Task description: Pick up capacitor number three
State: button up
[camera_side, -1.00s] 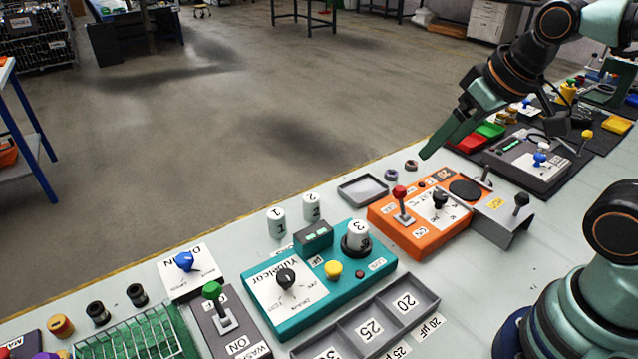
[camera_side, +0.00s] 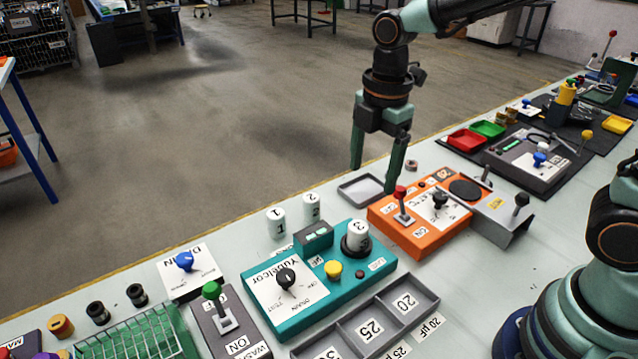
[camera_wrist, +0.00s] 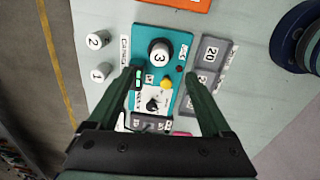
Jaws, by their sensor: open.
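Capacitor number three (camera_side: 357,236), a white cylinder marked 3, stands upright in a dark round socket on the teal device (camera_side: 343,292). In the wrist view, capacitor three (camera_wrist: 159,53) lies ahead, between the lines of my two fingers. My gripper (camera_side: 374,178) is open and empty, with its fingers pointing down. In the side view it hangs above the grey tray area, up from the capacitor and apart from it. The wrist view shows my gripper (camera_wrist: 161,77) spread over the teal device.
White capacitors 1 (camera_side: 276,223) and 2 (camera_side: 311,207) stand on the bench left of three. An orange device (camera_side: 428,244) with a red-knobbed lever (camera_side: 400,193) stands to the right. A divided grey tray (camera_side: 432,294) lies in front, and a shallow grey tray (camera_side: 343,193) lies behind.

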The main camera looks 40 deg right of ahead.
aim_at(358, 226)
jog(key=f, duration=0.4)
jog(key=a+f+n, duration=0.1)
jog(key=f, duration=0.4)
jog(key=f+n, duration=0.1)
jog(key=f, duration=0.3)
jog(key=shift+w+a+f+g, duration=0.2)
jog(key=shift+w+f+g, duration=0.05)
jog(key=shift+g, duration=0.05)
jog(key=c, duration=1.3)
grip_shut()
jog(key=shift+r, duration=0.15)
